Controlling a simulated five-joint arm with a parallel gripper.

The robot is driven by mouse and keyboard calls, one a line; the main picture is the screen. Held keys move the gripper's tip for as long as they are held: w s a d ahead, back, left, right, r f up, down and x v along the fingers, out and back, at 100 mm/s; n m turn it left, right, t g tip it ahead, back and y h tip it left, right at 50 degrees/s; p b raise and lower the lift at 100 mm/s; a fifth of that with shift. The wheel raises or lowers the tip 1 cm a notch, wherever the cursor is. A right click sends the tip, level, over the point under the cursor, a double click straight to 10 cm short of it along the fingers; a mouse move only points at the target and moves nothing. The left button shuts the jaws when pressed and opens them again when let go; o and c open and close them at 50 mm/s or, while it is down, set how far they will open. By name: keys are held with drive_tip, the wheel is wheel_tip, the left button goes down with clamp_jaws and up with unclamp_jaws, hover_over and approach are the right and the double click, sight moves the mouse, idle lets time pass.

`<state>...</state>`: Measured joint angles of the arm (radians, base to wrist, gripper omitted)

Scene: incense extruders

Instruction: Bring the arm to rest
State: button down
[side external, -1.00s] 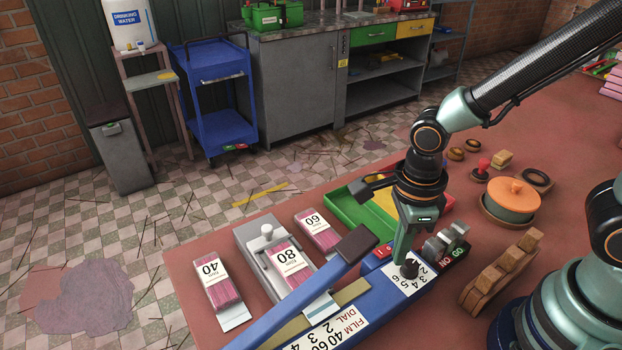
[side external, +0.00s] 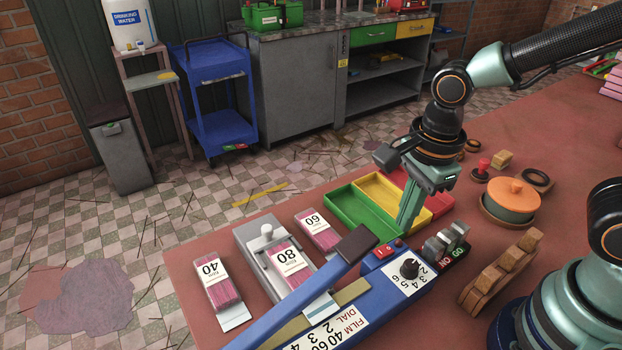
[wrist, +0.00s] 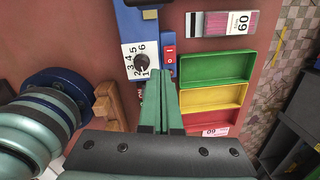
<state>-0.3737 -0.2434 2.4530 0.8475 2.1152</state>
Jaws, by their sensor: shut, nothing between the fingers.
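My gripper (side external: 405,226) is shut and empty. In the side external view it hangs above the tray area, beyond the blue sealing machine (side external: 358,307) and its black dial (side external: 409,268). In the wrist view the closed fingers (wrist: 163,90) point at the gap between the dial (wrist: 141,61) and the green tray (wrist: 215,68). The fingers are apart from the dial. The red switch (wrist: 169,54) shows beside it.
Green, yellow and red trays (side external: 350,211) lie behind the machine. Incense packs marked 40 (side external: 221,285), 60 (side external: 318,232) and 80 (side external: 291,265) lie at left. A wooden rack (side external: 497,270) and an orange-lidded pot (side external: 512,197) stand at right.

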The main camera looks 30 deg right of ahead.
drive_tip(key=w+d+r+n+t, duration=0.1)
drive_tip(key=d+r+n, duration=0.4)
drive_tip(key=n, duration=0.5)
drive_tip(key=w+d+r+n+t, duration=0.1)
drive_tip(key=d+r+n+t, duration=0.2)
drive_tip(key=n, duration=0.7)
wheel_tip(320, 180, up, 2)
drive_tip(key=shift+w+d+r+t, duration=0.3)
drive_tip(key=shift+w+d, duration=0.1)
drive_tip(key=shift+d, duration=0.65)
